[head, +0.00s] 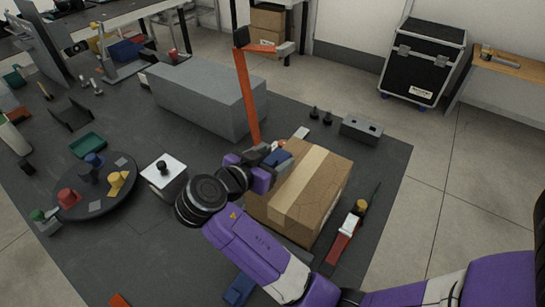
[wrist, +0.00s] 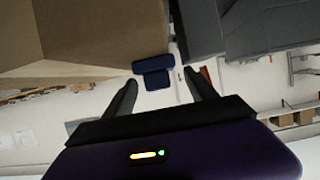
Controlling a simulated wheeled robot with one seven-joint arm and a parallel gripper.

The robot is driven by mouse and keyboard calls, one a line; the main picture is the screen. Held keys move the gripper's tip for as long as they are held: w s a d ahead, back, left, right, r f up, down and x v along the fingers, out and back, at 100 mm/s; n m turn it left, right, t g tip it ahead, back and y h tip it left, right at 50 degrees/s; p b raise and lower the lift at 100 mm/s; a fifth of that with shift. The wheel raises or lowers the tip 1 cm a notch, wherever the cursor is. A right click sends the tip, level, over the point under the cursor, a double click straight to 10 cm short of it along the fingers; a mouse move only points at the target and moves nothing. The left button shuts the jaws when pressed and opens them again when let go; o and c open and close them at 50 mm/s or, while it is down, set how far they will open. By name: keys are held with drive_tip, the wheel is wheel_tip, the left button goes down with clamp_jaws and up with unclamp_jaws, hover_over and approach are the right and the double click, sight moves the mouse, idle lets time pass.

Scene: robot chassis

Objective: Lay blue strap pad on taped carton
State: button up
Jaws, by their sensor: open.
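The taped carton (head: 325,190) is a brown box with a pale tape band across its top, standing on the dark mat. In the wrist view its brown side (wrist: 100,25) fills the upper left. A small blue pad (head: 281,158) shows at the carton's far left top edge. In the wrist view the blue pad (wrist: 152,65) is just beyond and between my fingertips, beside the carton's edge; I cannot tell whether it touches the carton. My gripper (wrist: 160,80) is open, with fingers spread apart. In the head view my gripper (head: 268,152) is at that same carton edge, partly hidden by my wrist.
A long grey block (head: 205,95) and an orange post (head: 248,95) stand behind my gripper. A round dark tray (head: 100,205) with coloured parts and a white-topped box (head: 164,172) are to the left. A red-and-white tool (head: 345,235) lies right of the carton.

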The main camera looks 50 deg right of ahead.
drive_tip(key=shift+r, duration=0.15)
drive_tip(key=b+v, duration=0.1)
drive_tip(key=v, duration=0.9)
drive_tip(key=shift+a, duration=0.2)
drive_tip(key=shift+p+v, duration=0.45)
drive_tip(key=shift+v, duration=0.35)
